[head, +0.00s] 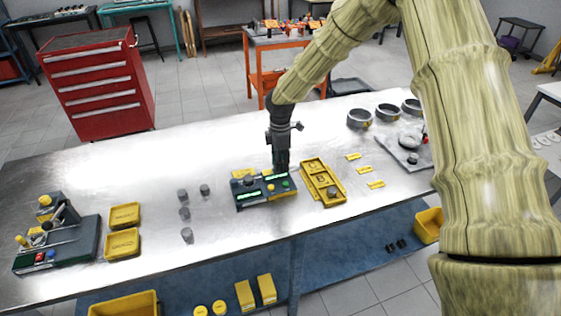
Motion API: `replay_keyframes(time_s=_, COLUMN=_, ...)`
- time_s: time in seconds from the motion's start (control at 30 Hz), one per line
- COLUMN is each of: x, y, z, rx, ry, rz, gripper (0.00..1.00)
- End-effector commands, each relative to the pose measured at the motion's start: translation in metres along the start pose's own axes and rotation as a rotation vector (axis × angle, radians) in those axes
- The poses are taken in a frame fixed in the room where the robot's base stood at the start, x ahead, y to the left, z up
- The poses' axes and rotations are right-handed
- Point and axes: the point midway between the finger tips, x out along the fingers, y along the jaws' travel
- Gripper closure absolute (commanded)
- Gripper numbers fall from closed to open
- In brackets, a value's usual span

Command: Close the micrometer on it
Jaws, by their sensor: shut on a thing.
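My gripper (281,167) points down at the back edge of a dark instrument box (264,193) with green lit displays and yellow and coloured buttons. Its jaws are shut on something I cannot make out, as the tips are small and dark. I cannot tell whether they touch the box. No part is clearly recognisable as the micrometer. A dark bench device (58,243) with yellow knobs, a slanted dark rod and red and blue buttons stands at the far left, apart from my gripper. Several small grey cylinders (184,213) stand between the two devices.
A yellow tray (322,182) stands right of the box. Two yellow trays (124,215) lie beside the left device. Several dark rings (359,118) and a grey plate (404,150) are at the back right. The metal tabletop (150,170) is clear at back left.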

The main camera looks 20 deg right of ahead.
Motion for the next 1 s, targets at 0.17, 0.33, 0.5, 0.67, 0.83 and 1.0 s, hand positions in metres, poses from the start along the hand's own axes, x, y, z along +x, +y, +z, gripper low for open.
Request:
replay_keyframes(time_s=0.17, x=-0.001, y=0.001, z=0.000, rx=0.000, ry=0.001, rz=0.003, gripper=0.74)
replay_keyframes(time_s=0.33, x=-0.001, y=0.001, z=0.000, rx=0.000, ry=0.000, rz=0.002, gripper=0.53)
replay_keyframes(time_s=0.5, x=-0.001, y=0.001, z=0.000, rx=0.001, ry=0.000, rz=0.001, gripper=0.53)
replay_keyframes(time_s=0.67, x=-0.004, y=0.001, z=0.000, rx=0.001, ry=0.000, rz=0.002, gripper=0.53)
replay_keyframes(time_s=0.83, x=-0.022, y=0.001, z=0.000, rx=0.000, ry=0.001, rz=0.004, gripper=0.53)
replay_keyframes(time_s=1.0, x=-0.053, y=0.001, z=0.000, rx=0.000, ry=0.001, rz=0.004, gripper=0.53)
